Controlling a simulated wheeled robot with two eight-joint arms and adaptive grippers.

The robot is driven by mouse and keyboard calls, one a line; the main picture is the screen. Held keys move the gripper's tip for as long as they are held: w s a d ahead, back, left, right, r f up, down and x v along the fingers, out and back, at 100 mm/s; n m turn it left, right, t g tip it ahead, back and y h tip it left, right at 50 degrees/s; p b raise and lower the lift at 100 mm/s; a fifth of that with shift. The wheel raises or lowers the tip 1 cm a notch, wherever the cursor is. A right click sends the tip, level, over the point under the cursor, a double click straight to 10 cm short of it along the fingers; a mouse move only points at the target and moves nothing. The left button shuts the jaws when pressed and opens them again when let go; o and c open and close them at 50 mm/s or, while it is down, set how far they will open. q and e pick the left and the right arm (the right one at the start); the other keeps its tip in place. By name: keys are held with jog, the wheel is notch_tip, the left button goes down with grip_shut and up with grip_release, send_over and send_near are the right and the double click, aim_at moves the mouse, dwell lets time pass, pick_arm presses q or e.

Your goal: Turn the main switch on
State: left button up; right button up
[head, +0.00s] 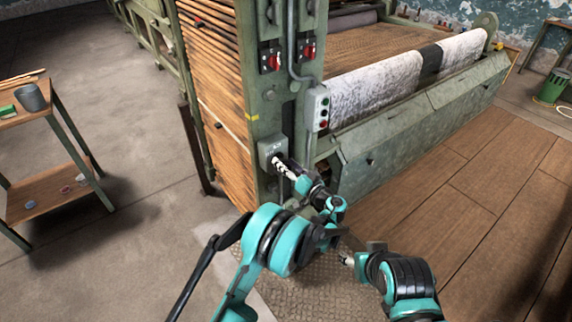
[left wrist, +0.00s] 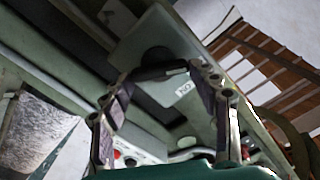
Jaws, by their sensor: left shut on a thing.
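The main switch is a grey-green box (head: 268,147) low on the green machine post in the head view. In the left wrist view its pale plate (left wrist: 133,50) carries a dark round hub and a black handle (left wrist: 160,70), with an "ON" label (left wrist: 183,90) close by. My left gripper (head: 279,161) is at the front of the box. In the left wrist view its two fingers (left wrist: 157,76) are on either side of the handle, shut on it. In the head view the gripper hides the handle. My right gripper (head: 345,258) is low and apart from the switch; its fingers are too small to judge.
Red rotary switches (head: 273,62) sit higher on the post. A push-button box (head: 318,108) hangs right of the main switch. A cart (head: 55,185) with a grey cup stands at left. Open wooden floor (head: 480,190) lies at right.

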pick_arm(q)
jog(key=m, duration=0.5)
jog(key=shift+w+m, duration=0.1)
jog(key=shift+m, duration=0.2)
jog(key=m, duration=0.5)
jog(key=shift+d+f+m, duration=0.1)
jog(key=shift+f+m, duration=0.05)
jog(key=shift+m, duration=0.25)
jog(key=o, duration=1.2)
jog(key=shift+c, duration=0.2)
